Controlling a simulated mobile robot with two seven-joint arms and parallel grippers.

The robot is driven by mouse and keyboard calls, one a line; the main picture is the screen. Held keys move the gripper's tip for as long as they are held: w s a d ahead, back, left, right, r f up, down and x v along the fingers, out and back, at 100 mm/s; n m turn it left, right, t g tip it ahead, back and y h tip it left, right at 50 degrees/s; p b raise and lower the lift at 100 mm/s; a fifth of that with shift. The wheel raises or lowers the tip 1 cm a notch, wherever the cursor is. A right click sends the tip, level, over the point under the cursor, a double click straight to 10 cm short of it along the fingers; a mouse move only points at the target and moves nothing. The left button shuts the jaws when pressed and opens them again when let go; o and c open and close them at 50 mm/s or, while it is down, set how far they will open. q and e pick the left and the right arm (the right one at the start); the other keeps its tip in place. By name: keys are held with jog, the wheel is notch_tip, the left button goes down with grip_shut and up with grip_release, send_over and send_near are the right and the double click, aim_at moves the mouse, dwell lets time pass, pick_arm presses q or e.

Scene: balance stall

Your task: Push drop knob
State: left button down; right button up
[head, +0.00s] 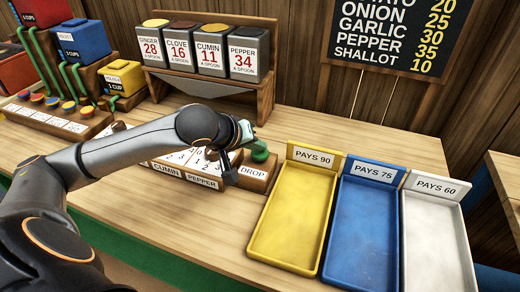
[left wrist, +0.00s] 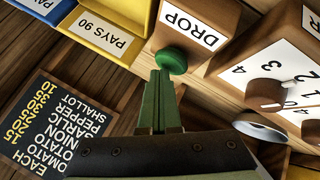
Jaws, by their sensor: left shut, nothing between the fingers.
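The drop knob is a round green button (head: 260,154) on the face of a wooden block labelled DROP (head: 253,172). In the left wrist view the knob (left wrist: 171,62) is just beyond my fingertips. My left gripper (head: 248,134) is shut and empty, reaching in beside the knob in the head view. Its two green fingers (left wrist: 160,76) lie together in the left wrist view, and their tips overlap the knob's lower edge. I cannot tell whether they touch it. My right gripper is not in view.
Dials marked CUMIN and PEPPER (head: 203,183) stand left of the block, partly behind my arm. Yellow (head: 257,245), blue (head: 326,262) and white (head: 408,260) trays are to the right. A spice rack (head: 265,95) stands behind. Bare counter lies in front.

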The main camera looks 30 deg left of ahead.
aim_at(257, 155)
pick_arm(q)
jog(key=shift+f, duration=0.3)
jog(key=shift+r, duration=0.1)
dwell(0.3)
jog(key=shift+r+p, duration=0.45)
jog(key=shift+r, duration=0.7)
jog(key=shift+r+p, duration=1.55)
jog(key=shift+r, duration=1)
jog(key=shift+s+f, duration=0.1)
